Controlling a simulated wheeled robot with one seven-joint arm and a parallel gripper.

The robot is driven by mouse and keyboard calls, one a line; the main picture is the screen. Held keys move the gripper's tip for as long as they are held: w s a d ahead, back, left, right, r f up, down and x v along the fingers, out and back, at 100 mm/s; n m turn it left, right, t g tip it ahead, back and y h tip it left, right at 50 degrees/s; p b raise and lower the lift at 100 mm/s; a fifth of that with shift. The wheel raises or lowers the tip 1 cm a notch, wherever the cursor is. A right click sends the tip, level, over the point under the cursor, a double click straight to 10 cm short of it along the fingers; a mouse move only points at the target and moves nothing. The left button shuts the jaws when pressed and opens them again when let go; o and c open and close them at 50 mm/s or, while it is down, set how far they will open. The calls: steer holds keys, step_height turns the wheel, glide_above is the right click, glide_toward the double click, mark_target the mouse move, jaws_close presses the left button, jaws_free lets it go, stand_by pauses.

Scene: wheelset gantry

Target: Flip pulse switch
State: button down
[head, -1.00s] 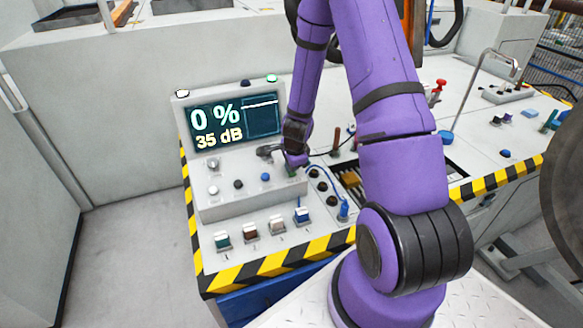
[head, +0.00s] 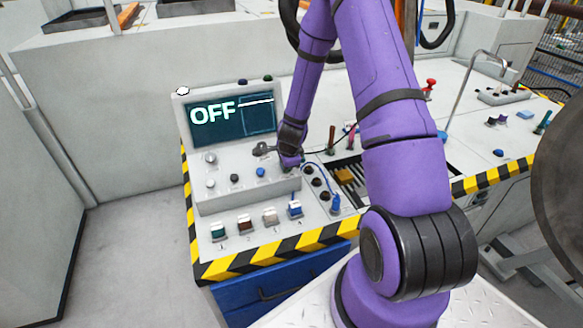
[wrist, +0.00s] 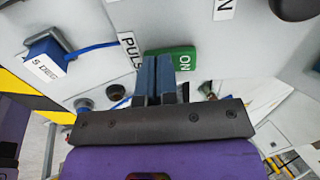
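The pulse switch is a green rocker (wrist: 184,61) marked ON in the wrist view, beside a white label (wrist: 131,50) partly reading "PULS". My gripper (wrist: 155,62) has its two blue-grey fingers together with nothing between them. Their tips overlap the left part of the green rocker; I cannot tell whether they touch it. In the head view my gripper (head: 291,163) points down at the right end of the grey control box (head: 240,197), and the switch is hidden behind it. The box's screen (head: 231,118) reads OFF.
Several coloured rocker switches line the front, including a blue one (head: 295,209). Knobs sit on the box, such as a blue one (head: 261,172). A dark green lamp (head: 268,78) tops the screen.

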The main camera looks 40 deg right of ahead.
steer(key=shift+s+f, duration=0.3)
steer(key=shift+f, duration=0.05)
steer(key=shift+w, duration=0.2)
